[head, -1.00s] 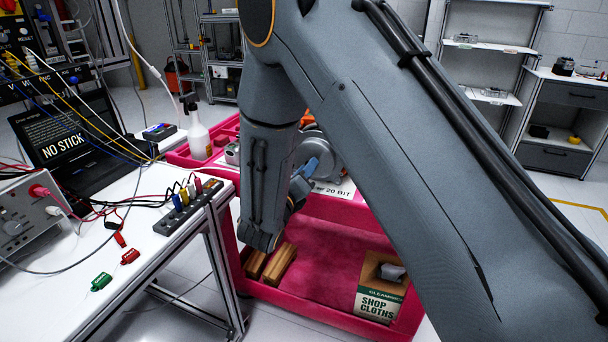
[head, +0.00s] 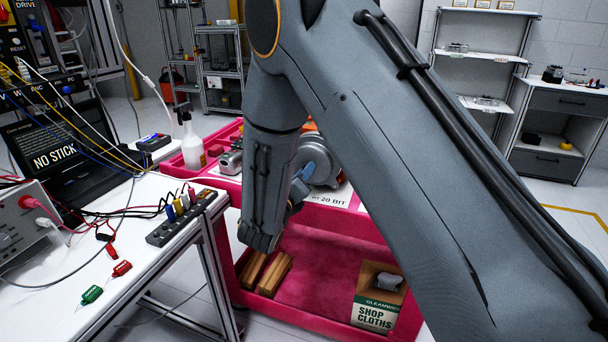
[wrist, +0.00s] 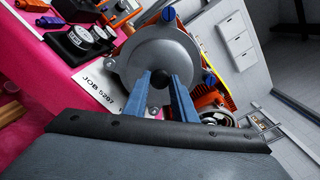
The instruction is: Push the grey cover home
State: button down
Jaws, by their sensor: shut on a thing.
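The grey cover (wrist: 150,50) is a round metal cap with lugs at its rim, and it fills the upper middle of the wrist view. It also shows in the head view (head: 326,172), partly behind my arm. An orange motor body (wrist: 213,103) shows behind the cover's lower right rim. Blue-headed fasteners (wrist: 208,76) sit by the rim. Any gap between cover and body is hidden from both views.
The motor stands on a pink cart, by a white card (head: 328,197). The cart's lower tray holds wooden blocks (head: 272,275) and a shop cloths box (head: 378,300). A white bench (head: 120,240) with cables stands at the left.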

jog(key=shift+w+d, duration=0.15)
jog(key=shift+w, duration=0.35)
dwell(0.5)
jog(key=c, duration=1.4)
grip_release()
jog(key=shift+c, duration=0.4)
jog(key=shift+s, duration=0.1)
